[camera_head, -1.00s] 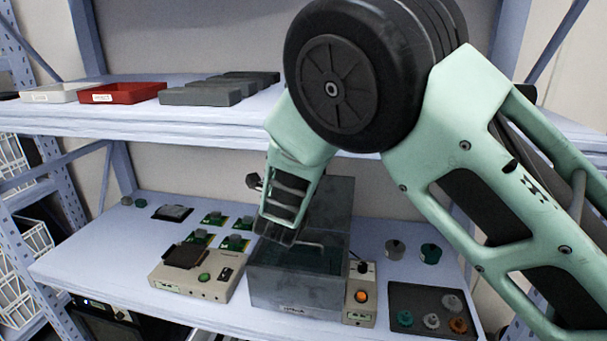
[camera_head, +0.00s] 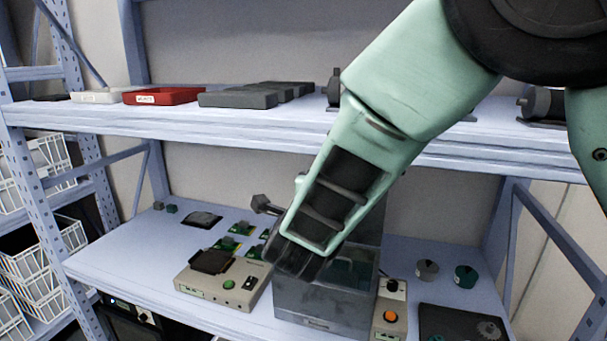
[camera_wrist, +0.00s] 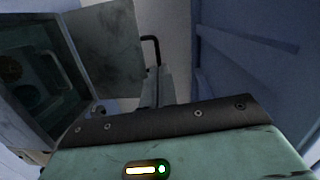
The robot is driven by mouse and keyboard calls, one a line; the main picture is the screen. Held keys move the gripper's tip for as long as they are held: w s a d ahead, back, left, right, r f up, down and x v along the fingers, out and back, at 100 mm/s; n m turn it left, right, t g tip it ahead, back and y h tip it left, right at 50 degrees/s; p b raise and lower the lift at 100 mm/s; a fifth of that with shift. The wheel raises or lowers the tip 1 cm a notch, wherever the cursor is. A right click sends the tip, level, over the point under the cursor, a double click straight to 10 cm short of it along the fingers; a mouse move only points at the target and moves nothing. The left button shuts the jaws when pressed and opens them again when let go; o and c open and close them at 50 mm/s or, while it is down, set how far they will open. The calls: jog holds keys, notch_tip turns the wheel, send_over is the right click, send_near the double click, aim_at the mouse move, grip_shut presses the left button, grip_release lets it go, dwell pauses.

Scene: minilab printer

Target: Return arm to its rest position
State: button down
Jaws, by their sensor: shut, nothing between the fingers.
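My arm spans the upper right of the head view, with its pale green forearm slanting down to the left. My gripper (camera_head: 297,262) is the dark end of the arm, over the front left of a grey box-shaped machine (camera_head: 320,307). It is shut with nothing in it; its fingertips are hard to make out. Whether it touches the machine cannot be told. The forearm hides much of the machine's top and back. The wrist view shows green casing with a dark strip, and a grey panel (camera_wrist: 108,45) and black handle (camera_wrist: 150,42) beyond.
A dark tray (camera_head: 450,323) is at the lower right. The upper shelf holds a red tray (camera_head: 163,96) and grey blocks (camera_head: 240,99).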

jog(key=s+a+f+n+g+y, duration=0.25)
jog(key=s+n+g+y, duration=0.25)
jog(key=s+n, duration=0.25)
jog(key=s+a+f+n+g+y, duration=0.25)
jog(key=s+n+g+y, duration=0.2)
jog(key=s+n, duration=0.3)
jog(key=s+d+f+n+g+h, duration=0.1)
jog(key=s+d+n+g+h, duration=0.1)
jog(key=s+d+n, duration=0.4)
jog(key=s+d+f+n+g+h, duration=0.1)
jog(key=s+d+n+g, duration=0.4)
jog(key=s, duration=0.7)
jog(key=shift+s+d+f+n+h, duration=0.3)
jog(key=shift+s+d+n+h, duration=0.1)
jog(key=shift+n+h, duration=0.45)
jog(key=shift+w+d, duration=0.1)
